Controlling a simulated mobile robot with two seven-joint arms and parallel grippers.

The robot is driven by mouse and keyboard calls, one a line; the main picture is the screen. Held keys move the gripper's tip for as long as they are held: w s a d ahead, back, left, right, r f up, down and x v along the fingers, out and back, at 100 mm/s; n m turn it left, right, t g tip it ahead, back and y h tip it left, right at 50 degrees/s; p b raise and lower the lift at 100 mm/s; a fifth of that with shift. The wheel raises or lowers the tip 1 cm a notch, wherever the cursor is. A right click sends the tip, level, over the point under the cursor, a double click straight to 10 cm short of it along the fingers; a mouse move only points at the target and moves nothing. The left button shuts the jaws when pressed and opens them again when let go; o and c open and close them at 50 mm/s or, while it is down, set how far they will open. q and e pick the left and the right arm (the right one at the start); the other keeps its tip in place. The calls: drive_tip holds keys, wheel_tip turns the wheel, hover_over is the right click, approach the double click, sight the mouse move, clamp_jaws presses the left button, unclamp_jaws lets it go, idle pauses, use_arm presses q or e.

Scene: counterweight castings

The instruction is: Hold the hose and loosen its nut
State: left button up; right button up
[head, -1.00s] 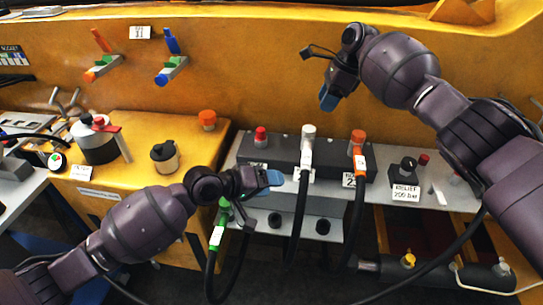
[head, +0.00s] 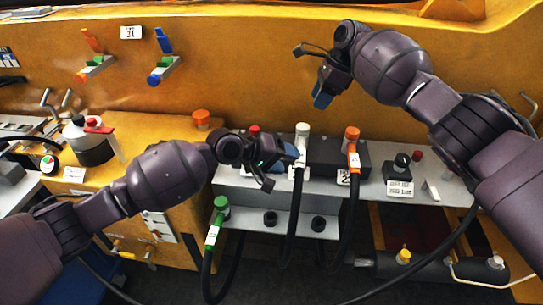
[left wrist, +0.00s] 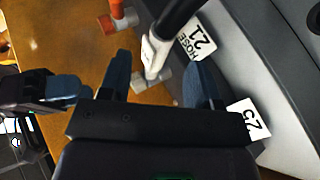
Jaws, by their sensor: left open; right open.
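A black hose (head: 293,215) with a white end fitting (head: 302,131) is on the dark block at the middle of the bench. In the left wrist view its white sleeve (left wrist: 156,54) lies between my open fingers, with no clear contact; a light grey fitting shows beyond it. My left gripper (head: 283,162) is open beside this hose, just left of it in the head view. An orange-marked hose (head: 354,158) stands to the right, and a green-marked hose (head: 213,232) hangs lower left. My right gripper (head: 322,88) is open and empty, above and behind the block.
A grey shelf (head: 250,188) carries the dark block. A relief knob (head: 402,161) is at right. Orange and blue levers (head: 163,45) project from the yellow wall.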

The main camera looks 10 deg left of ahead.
sight(300, 163)
use_arm(q)
drive_tip(key=shift+x, duration=2.65)
